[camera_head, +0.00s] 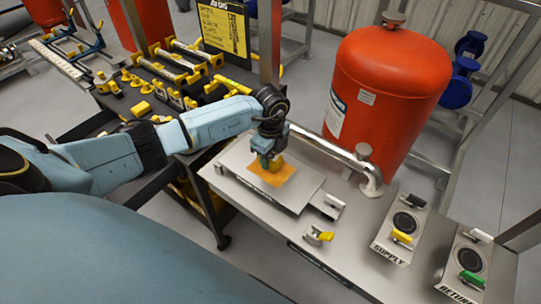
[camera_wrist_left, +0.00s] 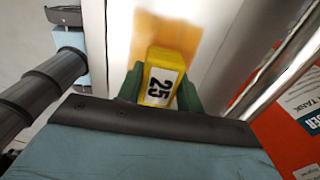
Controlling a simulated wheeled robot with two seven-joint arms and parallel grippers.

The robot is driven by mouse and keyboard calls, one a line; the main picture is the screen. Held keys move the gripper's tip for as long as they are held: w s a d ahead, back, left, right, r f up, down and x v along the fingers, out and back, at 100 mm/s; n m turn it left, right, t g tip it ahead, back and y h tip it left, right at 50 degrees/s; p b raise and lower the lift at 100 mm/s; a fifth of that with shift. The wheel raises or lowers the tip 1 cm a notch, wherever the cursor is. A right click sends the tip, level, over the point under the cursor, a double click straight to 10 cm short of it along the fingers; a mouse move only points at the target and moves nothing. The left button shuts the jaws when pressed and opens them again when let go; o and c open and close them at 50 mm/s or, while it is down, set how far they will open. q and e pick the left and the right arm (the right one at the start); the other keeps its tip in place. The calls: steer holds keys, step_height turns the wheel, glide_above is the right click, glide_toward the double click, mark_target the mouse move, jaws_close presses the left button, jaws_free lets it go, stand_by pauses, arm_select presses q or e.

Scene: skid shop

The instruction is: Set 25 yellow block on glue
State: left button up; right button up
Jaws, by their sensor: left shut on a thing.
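The yellow block (camera_wrist_left: 161,78) carries a white label with a black 25 and shows between the green fingers of my left gripper (camera_wrist_left: 160,95) in the left wrist view. In the head view the block (camera_head: 277,162) is partly hidden by my left gripper (camera_head: 268,160). My left gripper is shut on it. The glue is an orange-brown patch (camera_head: 270,176) on a pale plate (camera_head: 308,190). The block is over or at the patch's upper part; I cannot tell whether it touches. The glue patch (camera_wrist_left: 160,36) also shows beyond the block in the left wrist view. My right gripper is not in view.
A red tank (camera_head: 390,85) stands behind the bench, with a silver pipe (camera_head: 335,153) close to the plate's right. Supply (camera_head: 402,225) and return (camera_head: 469,260) panels with valves sit at the right. A dark cart (camera_head: 125,100) with yellow parts stands left.

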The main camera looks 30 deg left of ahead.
arm_select(q)
steer(key=shift+f, duration=0.2)
steer(key=shift+f+b, duration=0.4)
steer(key=shift+f, duration=0.4)
stand_by(0.6)
steer(key=o, duration=1)
steer(key=shift+c, duration=0.8)
step_height(320, 180, up, 8)
steer(key=p, duration=0.7)
